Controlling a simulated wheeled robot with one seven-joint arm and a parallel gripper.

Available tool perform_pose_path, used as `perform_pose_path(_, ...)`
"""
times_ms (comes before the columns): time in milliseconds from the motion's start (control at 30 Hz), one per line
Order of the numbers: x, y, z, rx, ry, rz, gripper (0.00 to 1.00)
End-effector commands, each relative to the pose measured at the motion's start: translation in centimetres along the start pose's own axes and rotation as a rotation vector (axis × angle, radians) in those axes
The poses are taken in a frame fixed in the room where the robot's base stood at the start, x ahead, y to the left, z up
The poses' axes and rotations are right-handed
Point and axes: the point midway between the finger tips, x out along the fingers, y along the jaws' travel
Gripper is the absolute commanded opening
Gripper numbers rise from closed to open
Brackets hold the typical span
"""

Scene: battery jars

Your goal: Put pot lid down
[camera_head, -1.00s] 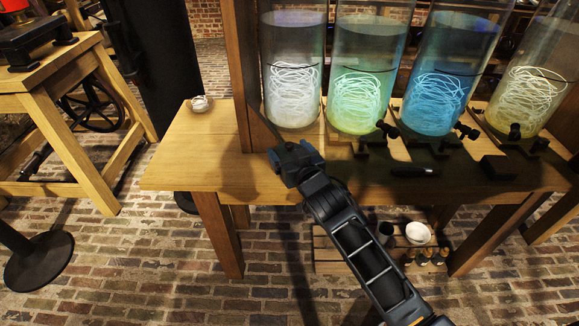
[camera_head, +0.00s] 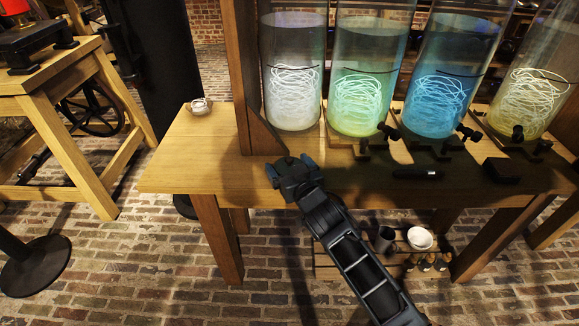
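A small pale, shiny round object (camera_head: 199,106), perhaps a small pot or its lid, sits at the far left corner of the wooden table (camera_head: 180,165). It is too small to tell whether a lid lies on it. My gripper (camera_head: 288,166) is over the table's front part, right of that object and well apart from it, in front of the wooden post. I see no lid at the gripper. Its fingertips are small and dark, so I cannot tell if they are open or shut.
Several tall glass jars with glowing coils, such as the white one (camera_head: 293,95), stand along the table's back. A black pen-like object (camera_head: 418,174) and a dark block (camera_head: 502,170) lie right of my gripper. The table's left end is mostly clear.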

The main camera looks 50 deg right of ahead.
Motion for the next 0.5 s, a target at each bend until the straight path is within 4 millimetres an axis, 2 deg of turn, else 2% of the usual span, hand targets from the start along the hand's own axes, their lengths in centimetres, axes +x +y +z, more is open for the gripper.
perform_pose_path(200,-0.1,0.3,0.4,0.0,-0.009,0.007,1.0)
perform_pose_path(367,-0.2,0.4,-0.2,0.0,-0.01,0.008,1.0)
perform_pose_path(500,-2.3,0.3,0.2,0.0,-0.01,0.006,1.0)
